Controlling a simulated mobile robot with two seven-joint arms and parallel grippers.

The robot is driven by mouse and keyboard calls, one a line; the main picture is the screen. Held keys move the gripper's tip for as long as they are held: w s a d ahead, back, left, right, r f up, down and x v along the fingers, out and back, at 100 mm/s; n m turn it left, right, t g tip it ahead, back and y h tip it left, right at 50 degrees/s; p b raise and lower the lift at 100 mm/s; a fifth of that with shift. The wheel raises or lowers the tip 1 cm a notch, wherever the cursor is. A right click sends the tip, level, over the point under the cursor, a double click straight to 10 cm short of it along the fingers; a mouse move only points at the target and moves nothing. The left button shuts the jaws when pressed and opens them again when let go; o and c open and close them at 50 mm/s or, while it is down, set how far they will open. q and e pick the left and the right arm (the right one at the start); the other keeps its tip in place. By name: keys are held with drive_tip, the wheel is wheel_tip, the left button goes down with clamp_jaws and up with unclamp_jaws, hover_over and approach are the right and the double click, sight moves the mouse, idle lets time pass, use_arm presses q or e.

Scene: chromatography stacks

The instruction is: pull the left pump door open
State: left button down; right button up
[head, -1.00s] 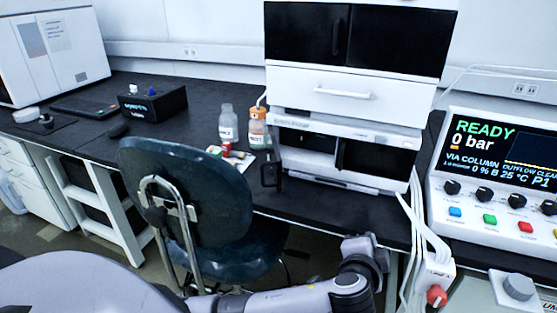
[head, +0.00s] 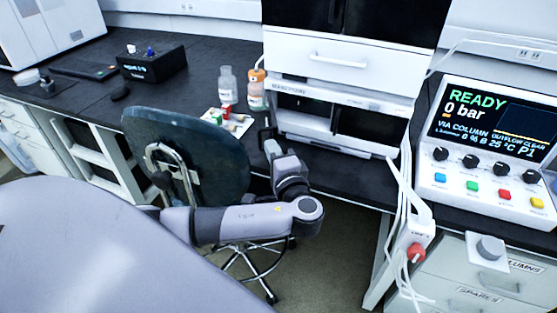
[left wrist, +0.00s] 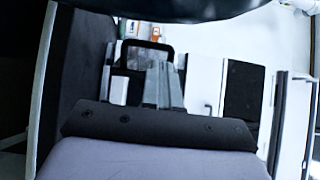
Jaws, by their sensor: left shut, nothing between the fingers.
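The white instrument stack (head: 345,75) stands on the bench, its lower unit (head: 335,103) having dark front panels on the left (head: 296,104) and right (head: 358,124). My left gripper (head: 269,147) is at the lower left front of this unit. In the left wrist view my gripper's fingers (left wrist: 164,84) are shut with nothing between them. A black-framed panel (left wrist: 132,44) shows just beyond the fingertips; I cannot tell whether they touch it or whether it is the left pump door. My right gripper is out of view.
A dark chair (head: 185,155) stands before the bench beside my left forearm. A clear bottle (head: 226,88) and an orange-capped bottle (head: 256,92) stand left of the stack. White cables (head: 405,180) hang at right, next to the control console (head: 480,185).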

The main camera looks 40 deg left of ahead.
use_arm(q)
drive_tip(key=shift+x, duration=1.45)
drive_tip(key=shift+s+a+m+t+h+p, duration=0.4)
drive_tip(key=shift+a+t+h+p, duration=0.1)
drive_tip(key=shift+a+t, duration=0.1)
drive_tip(key=shift+s+a+m+t+h+p, duration=0.35)
drive_tip(key=shift+s+a+m+t+h, duration=0.05)
drive_tip(key=shift+a+t+h, duration=0.15)
drive_tip(key=shift+f+y, duration=0.1)
drive_tip(key=shift+y, duration=0.15)
